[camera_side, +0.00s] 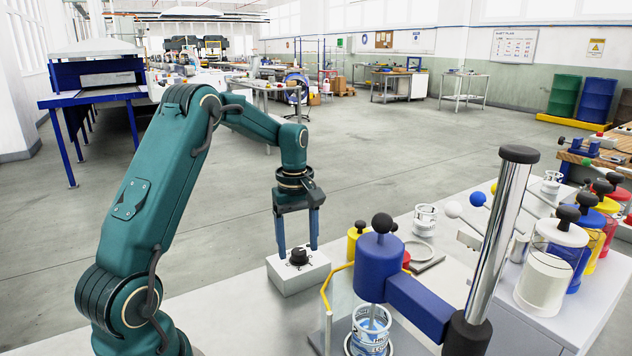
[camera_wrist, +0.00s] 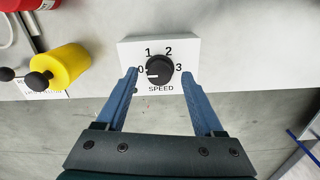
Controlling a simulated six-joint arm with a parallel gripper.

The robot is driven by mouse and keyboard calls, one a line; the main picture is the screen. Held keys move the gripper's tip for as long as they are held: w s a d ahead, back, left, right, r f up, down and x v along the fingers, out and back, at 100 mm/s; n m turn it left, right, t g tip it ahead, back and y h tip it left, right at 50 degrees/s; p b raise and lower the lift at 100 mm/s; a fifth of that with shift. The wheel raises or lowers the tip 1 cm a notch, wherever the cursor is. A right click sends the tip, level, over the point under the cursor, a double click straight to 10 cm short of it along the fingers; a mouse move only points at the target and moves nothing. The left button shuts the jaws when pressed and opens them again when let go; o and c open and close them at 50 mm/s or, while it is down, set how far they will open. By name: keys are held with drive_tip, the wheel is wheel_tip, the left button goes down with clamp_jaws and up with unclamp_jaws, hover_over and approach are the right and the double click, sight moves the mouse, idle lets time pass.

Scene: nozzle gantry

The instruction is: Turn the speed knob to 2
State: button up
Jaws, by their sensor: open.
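The black speed knob (camera_side: 298,257) sits on top of a small light-grey box (camera_side: 290,280) on the bench. In the wrist view the knob (camera_wrist: 160,69) has the marks 0, 1, 2 and 3 around it, with SPEED printed below. Its white pointer line points left, at about the 0. My gripper (camera_side: 298,251) is open and points down over the box. In the wrist view the two blue fingers (camera_wrist: 159,76) are on the left and right of the knob, with a gap on both sides. I cannot tell how far the tips are above the box.
A blue stand with a black-knobbed head (camera_side: 379,268) and a chrome column (camera_side: 497,235) rises right of the box. A yellow container (camera_wrist: 63,64) stands left of the box in the wrist view. Paint jars (camera_side: 545,280) stand at the right. The floor behind the bench is open.

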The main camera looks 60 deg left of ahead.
drive_tip(key=shift+f, duration=0.45)
clamp_jaws()
